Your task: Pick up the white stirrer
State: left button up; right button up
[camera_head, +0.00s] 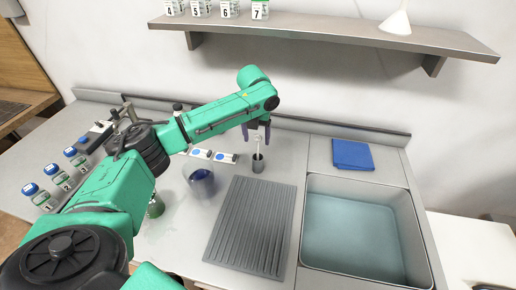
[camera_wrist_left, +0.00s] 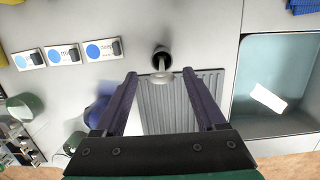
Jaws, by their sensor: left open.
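The white stirrer (camera_head: 257,150) stands upright in a small dark grey cup (camera_head: 258,166) behind the ribbed mat. In the left wrist view, the stirrer (camera_wrist_left: 161,66) shows as a short pale piece rising from the cup (camera_wrist_left: 161,54); its lower end is hidden inside the cup. My left gripper (camera_head: 257,133) is open, with its dark purple fingers pointing down above the stirrer. In the left wrist view, the gripper's fingertips (camera_wrist_left: 160,75) lie on either side of the stirrer's line, with a gap to each side. My right gripper is not in view.
A grey ribbed mat (camera_head: 250,228) lies in front of the cup, and a water-filled sink (camera_head: 419,225) is at right. A blue cloth (camera_head: 352,154) lies behind the sink. A clear beaker (camera_head: 200,182) with blue liquid and labelled blocks (camera_head: 225,158) are left of the cup.

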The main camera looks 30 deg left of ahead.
pick_arm(q)
jog(key=f+p, duration=0.1)
jog(key=f, duration=0.1)
jog(key=w+f, duration=0.1)
jog(key=f, duration=0.1)
jog(key=shift+f+p, duration=0.2)
jog(key=shift+p, duration=0.15)
jog(key=shift+f, duration=0.15)
jog(key=shift+c, duration=0.9)
grip_shut()
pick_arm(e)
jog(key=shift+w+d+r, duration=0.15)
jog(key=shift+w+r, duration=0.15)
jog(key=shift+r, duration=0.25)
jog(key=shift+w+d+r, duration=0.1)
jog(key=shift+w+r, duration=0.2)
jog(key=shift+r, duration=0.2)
